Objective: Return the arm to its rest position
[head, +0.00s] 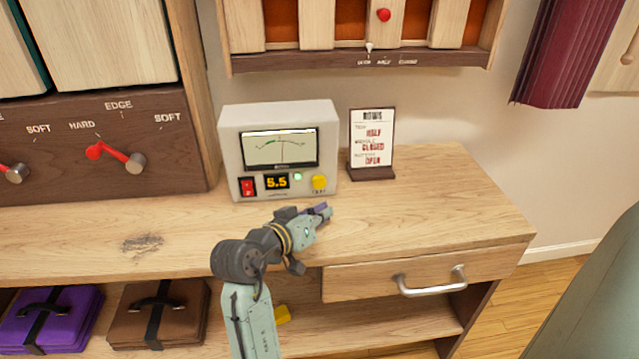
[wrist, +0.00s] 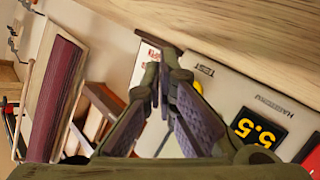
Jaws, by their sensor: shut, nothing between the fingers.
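My gripper (head: 326,210) is held above the wooden bench, in front of the white meter box (head: 230,150). In the wrist view my gripper (wrist: 163,62) has its fingers together at the tips with nothing between them. The box has a needle dial, a red switch, a display reading 5.5, a green light and a yellow button (head: 320,182). The box also shows in the wrist view (wrist: 228,92), with the yellow button partly hidden behind a finger.
A small sign card (head: 371,138) stands right of the box. The wooden bench (head: 440,210) is clear at its right end. A drawer (head: 360,282) with a metal handle is below. A wall panel (head: 355,60) with a red knob hangs above. Purple and brown cases (head: 50,322) lie on the shelf.

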